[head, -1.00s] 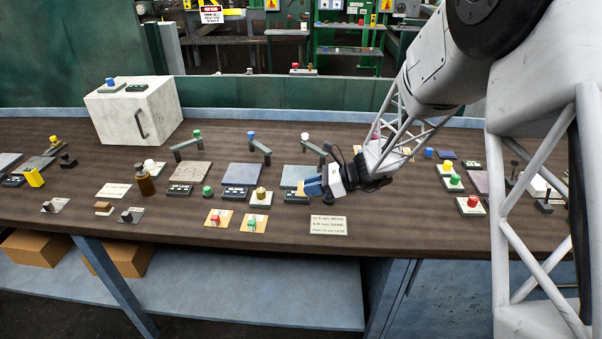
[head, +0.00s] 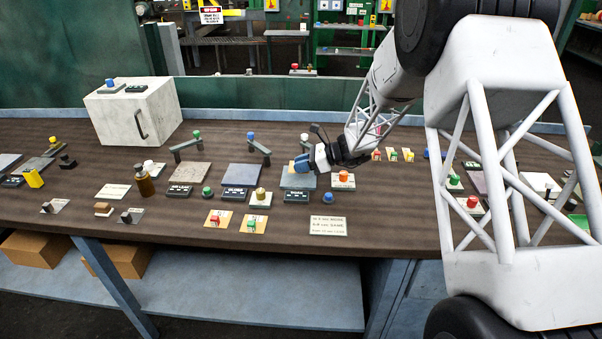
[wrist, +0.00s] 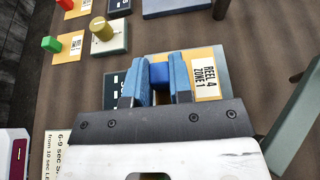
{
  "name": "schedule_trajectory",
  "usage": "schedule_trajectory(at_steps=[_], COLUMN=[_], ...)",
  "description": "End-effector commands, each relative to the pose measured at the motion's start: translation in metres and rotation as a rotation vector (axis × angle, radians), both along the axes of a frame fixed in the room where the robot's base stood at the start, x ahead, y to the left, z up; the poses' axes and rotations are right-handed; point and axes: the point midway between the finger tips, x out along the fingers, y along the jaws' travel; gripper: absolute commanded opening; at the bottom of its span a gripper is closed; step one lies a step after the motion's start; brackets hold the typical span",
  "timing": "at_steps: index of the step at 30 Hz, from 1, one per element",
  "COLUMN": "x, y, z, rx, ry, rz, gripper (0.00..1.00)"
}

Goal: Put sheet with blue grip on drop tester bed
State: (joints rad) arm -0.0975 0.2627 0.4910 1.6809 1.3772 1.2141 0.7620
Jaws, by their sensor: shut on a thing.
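My gripper (head: 298,165) is shut on the blue grip (wrist: 158,74) of a tan sheet (wrist: 178,58) with a white label reading REEL 4 ZONE 1. In the wrist view the blue fingers stand on both sides of the grip and hide part of the sheet. The sheet is over a blue-grey plate (head: 299,181), the rightmost of three plates with posts in the head view; the plate also shows in the wrist view (wrist: 222,85). I cannot tell whether the sheet touches it, or which plate is the drop tester bed, as the small labels are unreadable.
Left of it are a bluish plate (head: 241,174) and a grey plate (head: 189,173) with posts. In front stand a yellow knob (head: 260,194) and two tan cards with a red grip (head: 217,218) and a green grip (head: 253,225). A white box (head: 135,110) stands back left.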

Motion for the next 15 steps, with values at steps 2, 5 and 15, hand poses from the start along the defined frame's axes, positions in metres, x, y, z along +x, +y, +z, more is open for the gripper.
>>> schedule_trajectory(at_steps=[2,5,15], x=[0.0025,0.0030,0.0025], y=[0.0008,0.0008,0.0007], z=[0.0003,0.0004,-0.0065], rx=[0.000,0.000,0.000], ry=[-0.001,-0.001,0.001], rz=[0.000,0.000,0.000], gripper=[0.00,0.00,0.00])
